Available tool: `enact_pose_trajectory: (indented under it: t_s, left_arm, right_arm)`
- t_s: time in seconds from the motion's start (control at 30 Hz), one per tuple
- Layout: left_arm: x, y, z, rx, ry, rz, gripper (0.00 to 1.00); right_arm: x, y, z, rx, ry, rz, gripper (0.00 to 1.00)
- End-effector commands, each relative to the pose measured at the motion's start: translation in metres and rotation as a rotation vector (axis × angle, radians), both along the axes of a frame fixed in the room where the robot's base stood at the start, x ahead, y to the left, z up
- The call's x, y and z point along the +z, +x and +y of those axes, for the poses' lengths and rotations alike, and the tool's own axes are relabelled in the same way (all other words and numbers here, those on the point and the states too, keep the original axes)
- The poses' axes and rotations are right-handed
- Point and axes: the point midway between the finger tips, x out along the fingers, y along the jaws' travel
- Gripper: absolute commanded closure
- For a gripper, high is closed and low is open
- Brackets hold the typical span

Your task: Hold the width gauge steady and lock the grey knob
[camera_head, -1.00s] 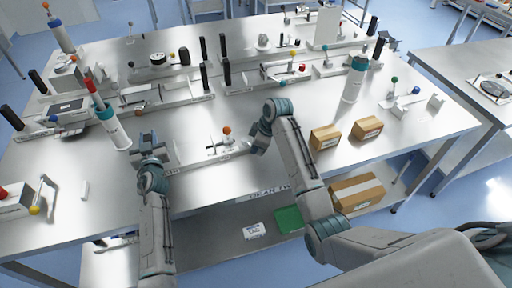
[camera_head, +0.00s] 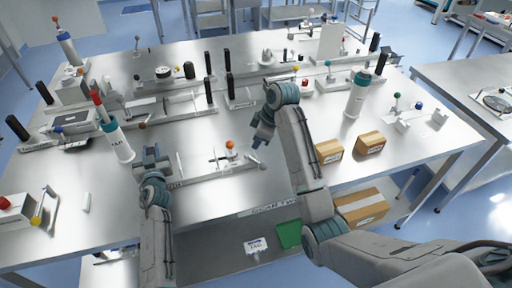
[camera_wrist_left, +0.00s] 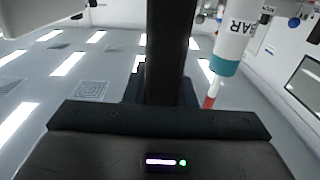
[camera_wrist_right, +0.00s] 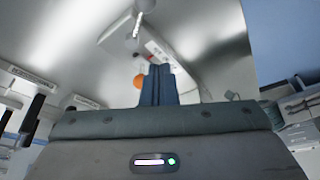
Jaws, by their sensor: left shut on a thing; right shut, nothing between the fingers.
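The width gauge (camera_head: 207,177) lies on the near part of the steel table, a pale rail with an orange ball (camera_head: 229,145) on its slide. The orange ball also shows in the right wrist view (camera_wrist_right: 138,82). My left gripper (camera_head: 150,160) is shut at the gauge's left end; a dark upright part (camera_wrist_left: 168,50) fills the left wrist view, and the grip itself is hidden. My right gripper (camera_head: 258,143) is shut and empty, beyond the gauge's right end. A small pale grey knob (camera_head: 261,165) sits at that end, apart from the fingertips.
A white bottle with a red tip (camera_head: 117,143) stands left of my left gripper. Two cardboard boxes (camera_head: 328,151) (camera_head: 370,143) stand right of my right arm. Several other gauges with black handles fill the table's back.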

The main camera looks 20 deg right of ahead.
Motion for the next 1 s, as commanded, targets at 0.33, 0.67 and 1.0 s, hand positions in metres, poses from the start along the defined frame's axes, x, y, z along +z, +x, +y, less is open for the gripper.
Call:
enact_pose_trajectory:
  t_s: [0.33,0.67,1.0]
  left_arm:
    - [-0.0128,-0.0035,0.0003,0.002,0.001,0.021,1.00]
    - [-0.0085,-0.0034,0.0001,0.002,0.000,0.021,1.00]
    - [-0.0057,-0.0032,0.0000,0.002,0.001,0.020,1.00]
  right_arm:
    - [-0.0010,0.0001,-0.0001,0.000,0.000,0.000,1.00]
    - [0.0022,0.0001,0.0000,0.000,0.000,0.000,1.00]
    - [0.0035,0.0001,0.0000,0.000,0.000,0.000,1.00]
